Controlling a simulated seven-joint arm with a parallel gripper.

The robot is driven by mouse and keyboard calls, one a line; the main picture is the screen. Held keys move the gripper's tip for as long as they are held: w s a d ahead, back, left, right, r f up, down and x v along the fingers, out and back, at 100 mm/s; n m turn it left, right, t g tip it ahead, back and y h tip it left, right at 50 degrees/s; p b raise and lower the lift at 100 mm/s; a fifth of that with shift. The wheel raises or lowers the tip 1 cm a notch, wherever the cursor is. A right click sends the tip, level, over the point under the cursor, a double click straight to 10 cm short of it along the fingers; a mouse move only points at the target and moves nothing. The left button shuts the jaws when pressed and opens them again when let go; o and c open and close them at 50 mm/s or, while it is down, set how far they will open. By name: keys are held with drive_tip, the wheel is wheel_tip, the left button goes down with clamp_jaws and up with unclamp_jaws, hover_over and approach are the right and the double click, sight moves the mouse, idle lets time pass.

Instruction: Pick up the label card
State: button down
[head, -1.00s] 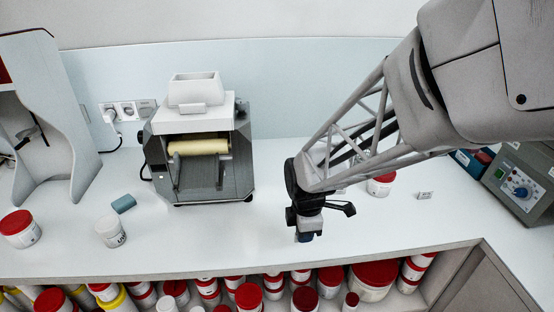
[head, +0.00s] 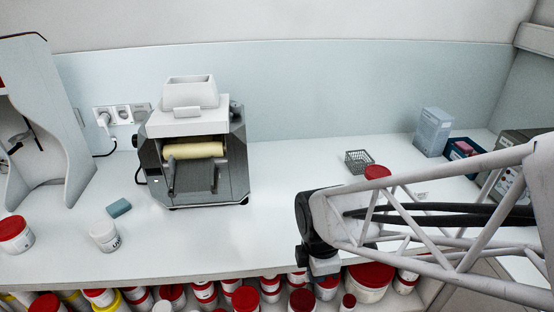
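A small pale card with dark marks (head: 421,196), which looks like the label card, lies on the white counter right of a red-lidded tub. My arm's lattice link passes in front of that area and partly covers it. My gripper (head: 325,268) hangs at the counter's front edge, left of and nearer than the card, and apart from it. Its fingers are not clearly visible, so I cannot tell whether it is open or shut.
The red-lidded tub (head: 377,172) stands partly behind my arm, near a wire basket (head: 359,161). A roller mill (head: 195,150) stands left of centre. A white tub (head: 105,236) and a blue block (head: 119,208) are further left. The counter's middle is clear.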

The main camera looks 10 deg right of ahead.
drive_tip(key=shift+a, duration=0.2)
idle(0.7)
drive_tip(key=w+a+m, duration=0.1)
drive_tip(key=a+m, duration=0.4)
drive_tip(key=a, duration=1.3)
drive_tip(key=shift+r, duration=0.15)
drive_tip(key=shift+w, duration=0.15)
drive_tip(key=w+a, duration=0.2)
drive_tip(key=w, duration=0.2)
drive_tip(key=w+a+f, duration=0.1)
drive_tip(key=w+a, duration=0.2)
drive_tip(key=w, duration=0.2)
drive_tip(key=w+a, duration=0.3)
drive_tip(key=w, duration=0.1)
drive_tip(key=shift+w+a+f, duration=0.1)
drive_tip(key=shift+w+f, duration=0.1)
drive_tip(key=shift+f, duration=0.05)
idle(0.4)
